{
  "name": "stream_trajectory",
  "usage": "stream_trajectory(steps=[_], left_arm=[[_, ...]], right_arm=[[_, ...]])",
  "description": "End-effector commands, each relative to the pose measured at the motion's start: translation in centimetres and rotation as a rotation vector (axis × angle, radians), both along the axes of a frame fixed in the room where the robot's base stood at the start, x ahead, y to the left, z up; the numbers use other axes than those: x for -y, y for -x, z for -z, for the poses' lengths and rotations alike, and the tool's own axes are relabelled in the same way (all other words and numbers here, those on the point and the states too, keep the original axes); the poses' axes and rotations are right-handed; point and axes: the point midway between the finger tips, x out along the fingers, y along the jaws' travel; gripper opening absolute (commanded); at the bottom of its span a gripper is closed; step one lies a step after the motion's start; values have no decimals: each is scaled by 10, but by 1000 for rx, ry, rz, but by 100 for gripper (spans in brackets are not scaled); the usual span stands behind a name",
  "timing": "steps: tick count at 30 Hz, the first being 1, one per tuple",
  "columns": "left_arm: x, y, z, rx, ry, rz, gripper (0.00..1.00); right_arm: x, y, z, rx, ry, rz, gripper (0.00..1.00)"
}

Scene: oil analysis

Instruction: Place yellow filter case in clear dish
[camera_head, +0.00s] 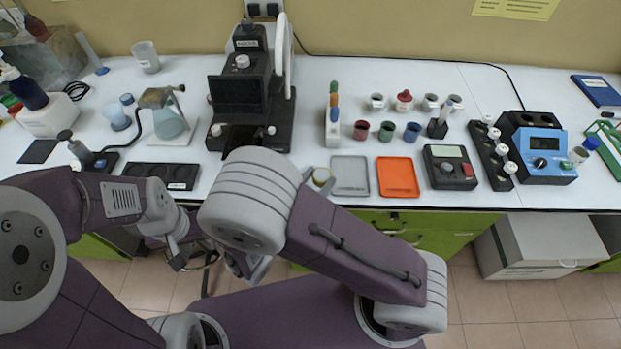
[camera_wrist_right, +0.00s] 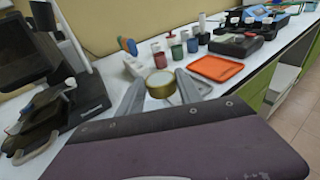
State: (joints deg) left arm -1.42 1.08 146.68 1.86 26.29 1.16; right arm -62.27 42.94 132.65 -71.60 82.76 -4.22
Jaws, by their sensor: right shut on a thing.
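The yellow filter case (camera_wrist_right: 160,84) is a short round piece with a yellow-gold side and a pale top. My right gripper (camera_wrist_right: 161,92) is shut on it, one grey finger on each side. Whether the case touches the table is unclear. My left gripper (camera_head: 186,260) hangs low in front of the table, partly hidden; its fingers are not clear.
An orange tray (camera_head: 397,177) lies right of the dish. A black microscope-like device (camera_head: 250,90) stands to the left. Small colored cups (camera_head: 387,131) stand behind the trays. A black device (camera_head: 450,167) is further right.

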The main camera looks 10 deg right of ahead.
Motion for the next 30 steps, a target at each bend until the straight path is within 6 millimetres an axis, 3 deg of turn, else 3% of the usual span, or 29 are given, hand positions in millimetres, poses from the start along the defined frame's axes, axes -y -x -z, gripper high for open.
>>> stream_trajectory(steps=[3, 9, 14, 21, 30], left_arm=[[0, 0, 3, 0, 0, 0, 36], [0, 0, 3, 0, 0, 0, 36], [0, 0, 4, 0, 0, 0, 36], [0, 0, 7, 0, 0, 0, 36], [0, 0, 8, 0, 0, 0, 36]], right_arm=[[-2, -33, 21, 0, 0, 7, 4], [-6, -65, 39, 1, 1, 1, 4], [-6, -68, 43, 0, 1, 0, 4], [-6, -67, 79, -1, 4, 0, 4], [-6, -67, 82, 1, 1, 0, 4]])
